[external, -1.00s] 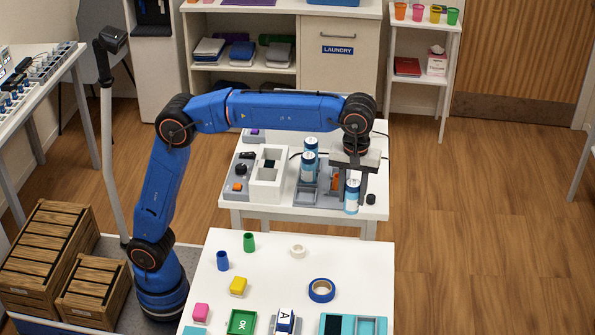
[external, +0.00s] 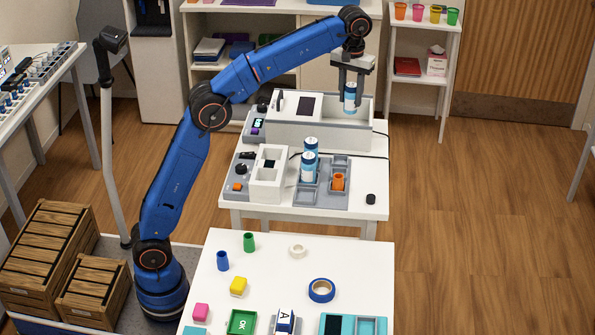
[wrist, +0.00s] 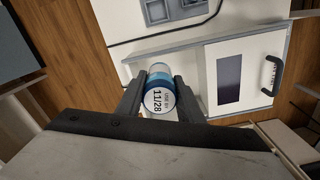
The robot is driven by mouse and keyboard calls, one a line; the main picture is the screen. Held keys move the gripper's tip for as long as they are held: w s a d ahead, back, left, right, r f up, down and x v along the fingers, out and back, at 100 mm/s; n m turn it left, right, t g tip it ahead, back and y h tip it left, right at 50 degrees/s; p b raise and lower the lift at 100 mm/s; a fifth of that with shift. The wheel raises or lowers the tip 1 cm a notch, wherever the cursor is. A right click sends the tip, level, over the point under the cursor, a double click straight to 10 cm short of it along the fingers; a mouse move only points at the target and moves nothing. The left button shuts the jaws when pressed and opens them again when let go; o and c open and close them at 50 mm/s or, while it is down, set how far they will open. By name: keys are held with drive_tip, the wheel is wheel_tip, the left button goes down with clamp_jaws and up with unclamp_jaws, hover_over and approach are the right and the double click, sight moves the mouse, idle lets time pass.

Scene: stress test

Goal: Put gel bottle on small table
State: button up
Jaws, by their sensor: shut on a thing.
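My gripper (external: 350,88) is shut on a blue-and-white bottle (external: 349,102), which I take to be the gel bottle. I hold it upright at the right part of a long white open-topped box; whether it touches the box inside is unclear. In the wrist view the bottle (wrist: 160,98) is between the two fingers, its round white end reading 11/28. Two similar blue-and-white bottles (external: 307,168) stand in a grey tray. The box stands on a white table (external: 376,206); another white table (external: 345,258) is nearer. Which is the small table I cannot tell.
The white box (external: 290,134) has a dark panel and a handle at its left. An orange cup (external: 338,182) sits in the grey tray (external: 328,202). A black knob (external: 370,199) lies at the table's right. A shelf with colored cups (external: 425,28) stands behind right.

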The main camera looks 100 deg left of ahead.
drive_tip(key=s+a+f+m, duration=0.15)
drive_tip(key=s+a, duration=0.25)
drive_tip(key=a, duration=0.6)
drive_tip(key=s+a+f, duration=0.2)
drive_tip(key=s+a, duration=0.2)
drive_tip(key=a, duration=0.5)
drive_tip(key=s+a+f+m, duration=0.1)
drive_tip(key=s+a, duration=0.4)
drive_tip(key=a, duration=0.5)
drive_tip(key=a+f+m, duration=0.1)
drive_tip(key=a+f, duration=0.2)
drive_tip(key=f, duration=1.2)
drive_tip(key=a+f+m, duration=0.2)
drive_tip(key=a+f, duration=0.2)
drive_tip(key=f, duration=1)
drive_tip(key=shift+a+f, duration=0.2)
drive_tip(key=shift+f, duration=0.15)
